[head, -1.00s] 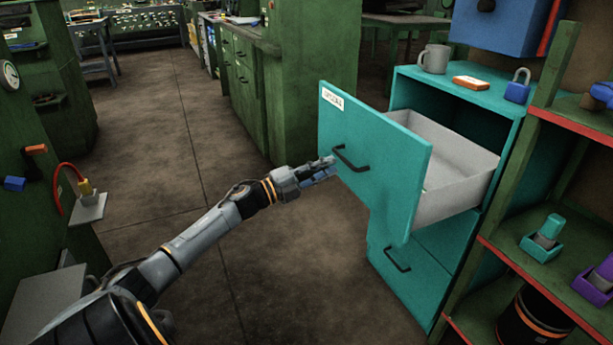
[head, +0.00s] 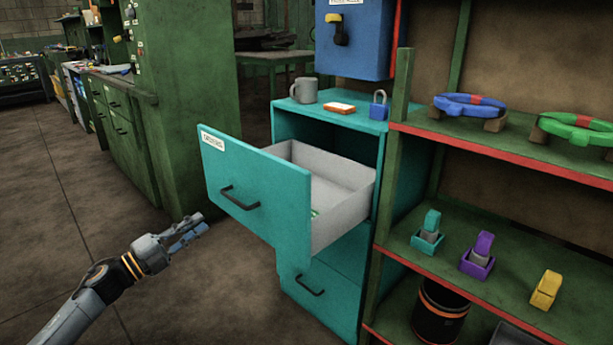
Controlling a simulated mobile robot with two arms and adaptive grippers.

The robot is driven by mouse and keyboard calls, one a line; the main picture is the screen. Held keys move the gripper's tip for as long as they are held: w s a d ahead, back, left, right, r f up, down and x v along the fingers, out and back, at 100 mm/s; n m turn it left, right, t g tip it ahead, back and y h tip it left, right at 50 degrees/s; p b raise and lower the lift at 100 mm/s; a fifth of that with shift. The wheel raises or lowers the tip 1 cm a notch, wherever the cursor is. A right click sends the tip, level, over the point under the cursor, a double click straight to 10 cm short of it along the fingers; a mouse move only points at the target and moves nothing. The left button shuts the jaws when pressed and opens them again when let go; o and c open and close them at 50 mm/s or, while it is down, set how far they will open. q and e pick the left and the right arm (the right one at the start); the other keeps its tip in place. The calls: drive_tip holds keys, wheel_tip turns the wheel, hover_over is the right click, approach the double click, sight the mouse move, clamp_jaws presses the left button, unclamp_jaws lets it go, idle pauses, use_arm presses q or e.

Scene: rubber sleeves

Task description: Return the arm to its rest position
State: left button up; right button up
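My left arm comes in from the lower left, and its gripper (head: 193,231) is empty over the floor. It is left of the teal drawer (head: 275,208) and apart from its black handle (head: 240,198). The fingers are small and seen side-on, so I cannot tell whether they are open or shut. The drawer stands pulled out of the teal cabinet (head: 330,122). My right gripper is not in view.
A grey mug (head: 304,91), an orange-and-white box (head: 339,108) and a blue padlock (head: 378,105) are on the cabinet top. A green shelf unit (head: 530,205) with red edges stands at right. The floor (head: 70,235) left of my arm is clear.

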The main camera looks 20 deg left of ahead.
use_arm(q)
drive_tip(key=shift+d, duration=0.1)
